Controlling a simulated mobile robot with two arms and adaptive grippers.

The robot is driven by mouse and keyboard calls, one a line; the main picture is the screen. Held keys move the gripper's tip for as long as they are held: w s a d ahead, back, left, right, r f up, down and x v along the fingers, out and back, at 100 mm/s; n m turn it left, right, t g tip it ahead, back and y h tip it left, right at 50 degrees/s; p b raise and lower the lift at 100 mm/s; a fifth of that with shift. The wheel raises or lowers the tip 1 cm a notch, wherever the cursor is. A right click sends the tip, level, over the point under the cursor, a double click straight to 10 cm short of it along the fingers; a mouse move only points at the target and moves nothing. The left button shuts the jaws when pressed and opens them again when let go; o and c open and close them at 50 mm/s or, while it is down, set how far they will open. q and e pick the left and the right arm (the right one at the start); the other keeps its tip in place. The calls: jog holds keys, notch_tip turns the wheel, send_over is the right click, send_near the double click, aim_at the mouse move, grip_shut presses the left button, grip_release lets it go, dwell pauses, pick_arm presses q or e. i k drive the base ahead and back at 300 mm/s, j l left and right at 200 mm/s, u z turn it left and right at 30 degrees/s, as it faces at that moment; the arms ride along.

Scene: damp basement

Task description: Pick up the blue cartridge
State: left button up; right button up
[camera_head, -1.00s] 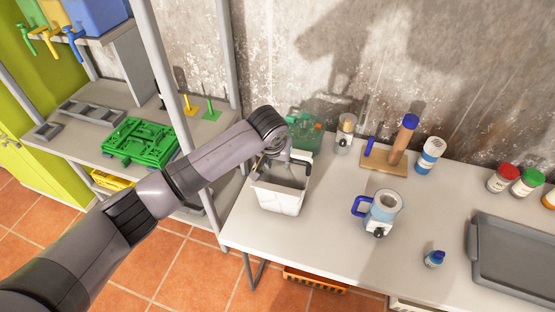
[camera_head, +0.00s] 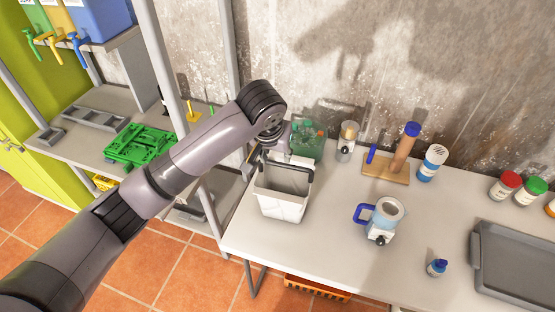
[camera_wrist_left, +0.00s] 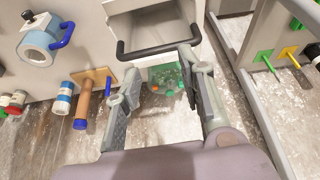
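A white cylinder with a blue band (camera_head: 432,163), which I take for the blue cartridge, stands upright at the back of the table, right of the wooden stand; the left wrist view also shows it (camera_wrist_left: 63,98). A small blue bottle (camera_head: 437,268) stands nearer the front. My left gripper (camera_head: 270,150) is above the back of the white bin (camera_head: 284,207), well left of both. In the left wrist view its two fingers (camera_wrist_left: 160,78) are spread with nothing between them. My right gripper is not in view.
A blue-handled grinder-like device (camera_head: 383,220), a wooden stand with a blue-topped post (camera_head: 390,165) and a translucent green container (camera_head: 308,143) stand on the table. A grey tray (camera_head: 515,262) lies right. Red- and green-lidded jars stand behind it.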

aim_at(435, 268)
jog(key=z, duration=0.95)
